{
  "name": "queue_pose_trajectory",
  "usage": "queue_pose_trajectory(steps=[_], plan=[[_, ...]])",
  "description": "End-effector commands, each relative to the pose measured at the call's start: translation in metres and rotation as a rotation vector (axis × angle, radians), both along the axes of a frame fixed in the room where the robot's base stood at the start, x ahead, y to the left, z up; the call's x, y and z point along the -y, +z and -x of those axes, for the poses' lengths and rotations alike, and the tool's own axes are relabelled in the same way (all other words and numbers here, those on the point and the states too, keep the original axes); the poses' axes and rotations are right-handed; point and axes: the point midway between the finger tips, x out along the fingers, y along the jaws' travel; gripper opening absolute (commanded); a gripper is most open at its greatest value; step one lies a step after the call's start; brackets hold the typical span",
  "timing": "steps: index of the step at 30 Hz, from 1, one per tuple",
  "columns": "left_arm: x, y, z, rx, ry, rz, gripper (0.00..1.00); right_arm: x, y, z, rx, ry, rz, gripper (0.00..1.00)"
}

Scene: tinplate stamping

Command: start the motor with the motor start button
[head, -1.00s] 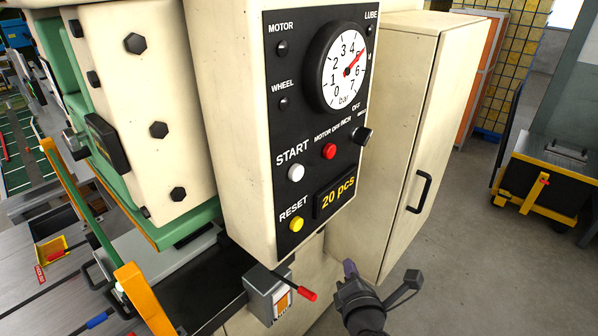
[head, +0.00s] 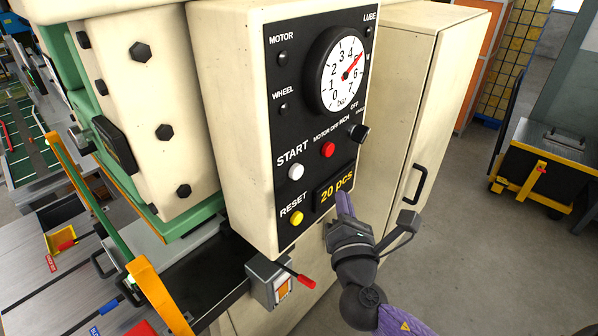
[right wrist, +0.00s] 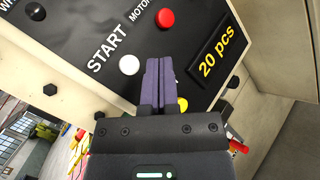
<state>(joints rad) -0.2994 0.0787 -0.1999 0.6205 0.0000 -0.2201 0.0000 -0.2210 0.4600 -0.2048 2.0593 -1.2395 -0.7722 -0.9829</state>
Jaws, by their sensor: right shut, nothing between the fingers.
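The white motor start button (head: 296,171) sits beside the word START on the black control panel (head: 290,130). It also shows in the right wrist view (right wrist: 129,65), just left of my fingertips. My right gripper (head: 345,203) is shut and empty, with its purple fingers pointing up at the lower part of the panel, below and right of the button. In the right wrist view the shut fingers (right wrist: 158,66) appear close to the panel; whether they touch it I cannot tell. My left gripper does not show.
A red button (head: 327,149), a yellow RESET button (head: 296,218) and a black selector knob (head: 357,132) share the panel with a pressure gauge (head: 342,71). A grey switch box with a red lever (head: 302,280) is below. A cabinet (head: 400,100) stands at right.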

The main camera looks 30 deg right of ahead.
Motion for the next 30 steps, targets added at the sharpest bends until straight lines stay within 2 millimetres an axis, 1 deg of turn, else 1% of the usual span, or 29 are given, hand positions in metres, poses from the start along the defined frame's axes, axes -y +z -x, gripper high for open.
queue_pose_trajectory(steps=[1, 6, 13, 18, 30], plan=[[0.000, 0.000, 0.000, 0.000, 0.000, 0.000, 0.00, -0.003, 0.001, -0.007, 0.002, 0.001, -0.002, 0.00], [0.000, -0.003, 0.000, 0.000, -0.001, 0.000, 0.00, -0.013, 0.000, -0.031, 0.003, 0.000, -0.002, 0.00], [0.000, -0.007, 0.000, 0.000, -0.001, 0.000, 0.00, -0.023, 0.000, -0.056, 0.002, 0.000, 0.000, 0.00], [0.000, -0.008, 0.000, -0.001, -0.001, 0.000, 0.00, -0.027, 0.000, -0.064, 0.001, 0.001, 0.000, 0.00], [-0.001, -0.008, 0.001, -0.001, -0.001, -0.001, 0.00, -0.027, 0.000, -0.064, 0.000, 0.001, 0.000, 0.00]])
